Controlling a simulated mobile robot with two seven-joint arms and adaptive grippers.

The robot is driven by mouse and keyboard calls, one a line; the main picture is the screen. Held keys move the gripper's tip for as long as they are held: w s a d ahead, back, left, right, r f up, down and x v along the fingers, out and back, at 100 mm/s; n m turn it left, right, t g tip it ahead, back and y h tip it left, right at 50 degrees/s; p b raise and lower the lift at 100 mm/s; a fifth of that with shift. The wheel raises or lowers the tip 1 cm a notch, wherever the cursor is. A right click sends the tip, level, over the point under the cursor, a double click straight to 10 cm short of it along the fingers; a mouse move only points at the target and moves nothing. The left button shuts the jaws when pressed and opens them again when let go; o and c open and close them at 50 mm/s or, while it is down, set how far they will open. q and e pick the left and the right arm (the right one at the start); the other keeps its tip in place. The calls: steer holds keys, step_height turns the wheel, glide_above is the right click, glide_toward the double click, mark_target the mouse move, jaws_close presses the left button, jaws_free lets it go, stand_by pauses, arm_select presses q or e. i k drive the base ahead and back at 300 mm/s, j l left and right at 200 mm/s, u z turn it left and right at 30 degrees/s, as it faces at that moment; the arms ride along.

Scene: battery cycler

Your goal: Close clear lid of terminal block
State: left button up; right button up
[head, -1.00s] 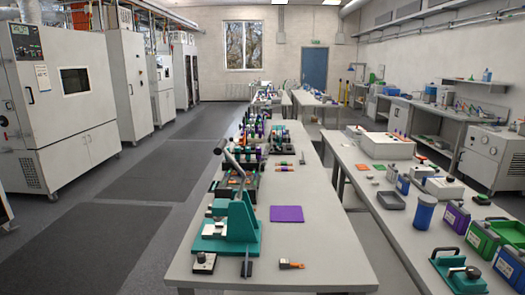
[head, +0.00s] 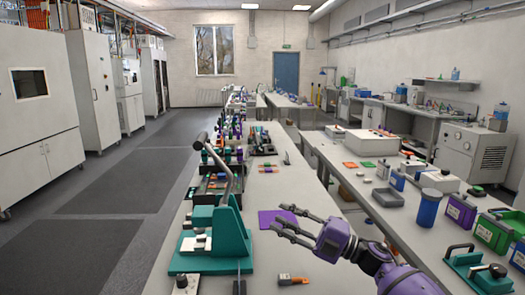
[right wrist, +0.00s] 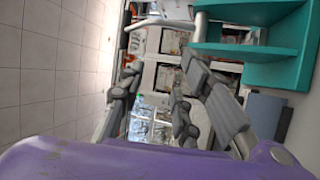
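I cannot make out a terminal block or a clear lid for certain in either view. A dark rack with small coloured parts (head: 210,187) stands on the near bench behind a teal lever press (head: 230,240). My right gripper (head: 278,220) is open and empty over the bench, right of the press and in front of a purple mat (head: 270,217). In the right wrist view the dark fingers (right wrist: 160,90) are spread apart, with nothing between them, and a teal part (right wrist: 280,55) shows at upper right. My left gripper is out of view.
A small orange-tipped item (head: 293,281) lies near the bench's front edge. The right bench holds a blue container (head: 428,208), a grey tray (head: 388,197) and a teal handled device (head: 476,268). A dark floor aisle (head: 100,200) runs along the left.

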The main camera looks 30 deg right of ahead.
mark_target(253, 156)
steer(key=i+l, duration=1.35)
steer(key=i, duration=0.1)
